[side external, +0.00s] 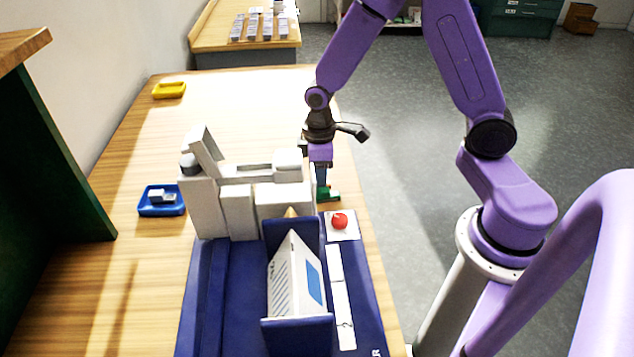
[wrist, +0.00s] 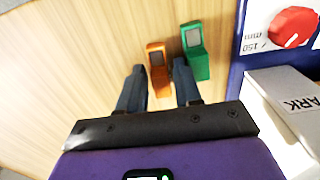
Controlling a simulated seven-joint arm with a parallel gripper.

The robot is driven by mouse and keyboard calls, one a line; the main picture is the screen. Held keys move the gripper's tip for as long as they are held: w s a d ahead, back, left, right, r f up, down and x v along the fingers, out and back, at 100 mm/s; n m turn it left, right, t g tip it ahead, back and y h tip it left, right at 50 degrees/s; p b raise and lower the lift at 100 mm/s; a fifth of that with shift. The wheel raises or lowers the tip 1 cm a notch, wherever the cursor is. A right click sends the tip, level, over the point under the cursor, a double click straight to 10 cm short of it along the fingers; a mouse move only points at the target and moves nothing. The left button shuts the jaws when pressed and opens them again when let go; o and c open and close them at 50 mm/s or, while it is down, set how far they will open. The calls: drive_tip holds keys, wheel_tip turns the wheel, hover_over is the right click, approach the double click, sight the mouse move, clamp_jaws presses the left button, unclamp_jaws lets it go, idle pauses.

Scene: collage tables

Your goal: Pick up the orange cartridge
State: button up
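The orange cartridge (wrist: 160,79), with a grey panel on its face, is on the wooden table in the wrist view. My gripper (wrist: 158,66) is open, with one finger on each side of the cartridge's near part. I see small gaps there and cannot tell whether either finger touches it. The green cartridge (wrist: 196,66) is just right of the right finger. In the side view my gripper (side external: 322,187) points down at the table behind the machine, close to the green cartridge (side external: 330,194). The orange cartridge cannot be made out there.
A blue-based grey machine (side external: 205,207) stands close by, with a red knob (side external: 340,221) on a white plate. A blue tray (side external: 148,209) holding a small grey item and a yellow tray (side external: 169,90) lie left. The far part of the table is clear.

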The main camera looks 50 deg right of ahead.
drive_tip(key=c, duration=0.6)
drive_tip(key=shift+r, duration=0.15)
